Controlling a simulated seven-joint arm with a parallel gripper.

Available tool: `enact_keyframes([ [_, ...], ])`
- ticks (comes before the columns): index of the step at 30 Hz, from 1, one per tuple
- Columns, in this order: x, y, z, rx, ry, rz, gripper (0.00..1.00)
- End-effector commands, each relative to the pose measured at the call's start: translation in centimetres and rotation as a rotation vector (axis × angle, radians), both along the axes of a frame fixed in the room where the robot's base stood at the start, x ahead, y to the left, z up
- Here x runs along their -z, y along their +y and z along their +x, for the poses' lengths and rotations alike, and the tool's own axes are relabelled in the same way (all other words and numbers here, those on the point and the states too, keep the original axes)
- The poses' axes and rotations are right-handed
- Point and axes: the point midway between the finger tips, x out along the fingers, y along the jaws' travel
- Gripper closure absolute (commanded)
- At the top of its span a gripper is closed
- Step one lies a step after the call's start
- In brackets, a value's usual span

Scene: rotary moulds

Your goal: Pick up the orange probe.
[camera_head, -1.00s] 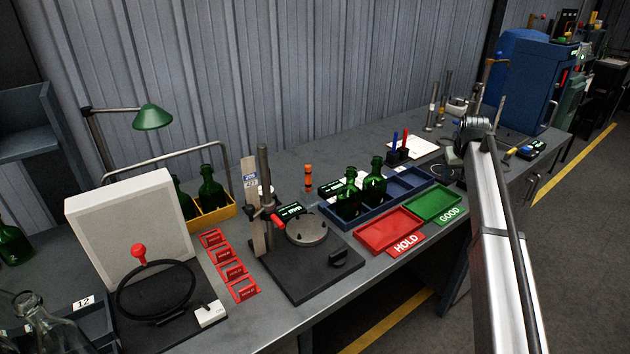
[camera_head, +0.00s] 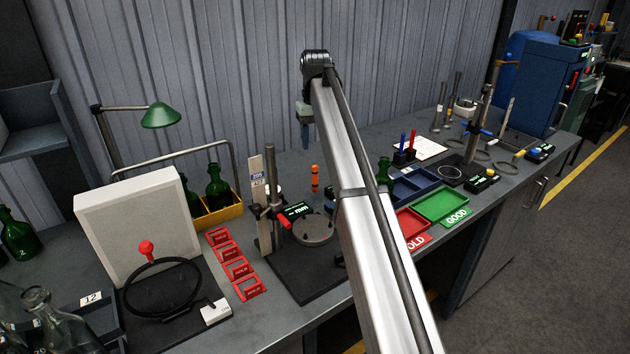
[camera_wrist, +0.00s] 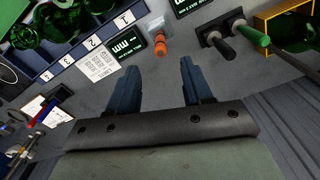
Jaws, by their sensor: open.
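The orange probe (camera_head: 315,179) is a slim orange stick with dark bands, standing upright on the grey bench behind the round-plate gauge stand. In the wrist view the orange probe (camera_wrist: 160,44) shows end-on, ahead of and roughly centred between the fingertips. My gripper (camera_wrist: 158,70) is open, with nothing between its two blue-grey fingers. In the head view my gripper (camera_head: 304,138) hangs above and slightly left of the probe, clear of it; its fingers show only partly there.
The gauge stand (camera_head: 270,190) with its post is left of the probe. Small displays (camera_wrist: 127,47) flank it in the wrist view. A blue divided tray (camera_wrist: 52,72) with green bottles is close by. A yellow crate (camera_head: 215,218) stands left, before the corrugated wall.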

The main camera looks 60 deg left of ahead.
Motion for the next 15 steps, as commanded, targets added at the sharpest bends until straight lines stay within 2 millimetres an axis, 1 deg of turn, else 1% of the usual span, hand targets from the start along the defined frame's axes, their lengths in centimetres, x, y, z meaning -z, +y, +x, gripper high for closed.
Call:
enact_keyframes([
  [5,1.3,-0.1,-0.1,-0.002,0.003,-0.003,0.5],
  [8,2.7,-0.1,-0.1,-0.002,0.003,-0.002,0.5],
  [15,6.8,-0.1,-0.1,-0.001,0.002,-0.003,0.5],
])
